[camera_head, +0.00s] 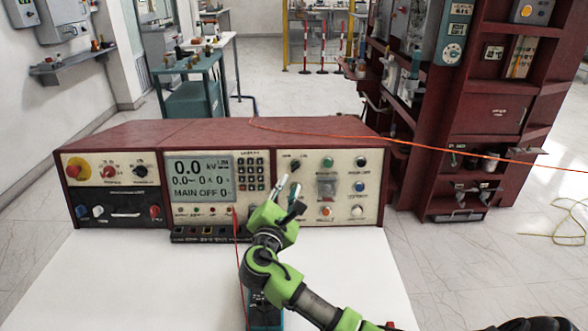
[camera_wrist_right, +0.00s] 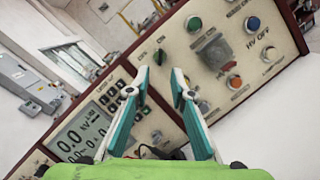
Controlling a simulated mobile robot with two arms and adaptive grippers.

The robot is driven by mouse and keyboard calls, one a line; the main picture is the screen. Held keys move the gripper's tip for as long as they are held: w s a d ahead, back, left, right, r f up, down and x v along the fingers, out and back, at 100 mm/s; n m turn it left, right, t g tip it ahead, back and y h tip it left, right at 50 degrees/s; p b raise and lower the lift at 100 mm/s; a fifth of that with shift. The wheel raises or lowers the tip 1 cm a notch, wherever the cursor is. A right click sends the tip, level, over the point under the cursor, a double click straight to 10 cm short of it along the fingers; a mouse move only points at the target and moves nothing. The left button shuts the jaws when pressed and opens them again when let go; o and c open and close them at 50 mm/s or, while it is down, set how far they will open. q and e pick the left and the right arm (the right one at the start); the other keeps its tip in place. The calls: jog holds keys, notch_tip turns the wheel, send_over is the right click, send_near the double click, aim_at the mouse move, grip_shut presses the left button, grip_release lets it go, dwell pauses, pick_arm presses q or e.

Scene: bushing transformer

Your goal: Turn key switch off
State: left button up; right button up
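A control console (camera_head: 220,135) with a dark red case stands on a white table. On its right panel, near the upper left corner, is a small dark switch knob (camera_head: 295,164), apparently the key switch. In the right wrist view the knob (camera_wrist_right: 159,56) shows just beyond the gap between my fingertips. My right gripper (camera_head: 288,187) is open and empty, in front of the panel and just below the knob in the head view. In the wrist view its two teal fingers (camera_wrist_right: 161,77) are apart, with nothing between them. My left gripper is not in view.
Left of the knob are a keypad (camera_head: 252,173) and a display (camera_head: 199,179) reading 0.0 kV and MAIN OFF. To the right are green (camera_head: 328,162) and blue (camera_head: 359,187) buttons. A red cabinet (camera_head: 490,110) stands behind right. The white table (camera_head: 140,275) is largely clear.

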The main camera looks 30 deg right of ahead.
aim_at(295, 170)
jog(key=x, duration=0.8)
jog(key=shift+w+d, duration=0.2)
jog(key=shift+w, duration=0.05)
jog(key=shift+w+d+f, duration=0.1)
jog(key=shift+w+d, duration=0.05)
jog(key=shift+w, duration=0.05)
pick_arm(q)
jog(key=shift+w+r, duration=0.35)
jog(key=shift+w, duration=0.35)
pick_arm(e)
grip_shut()
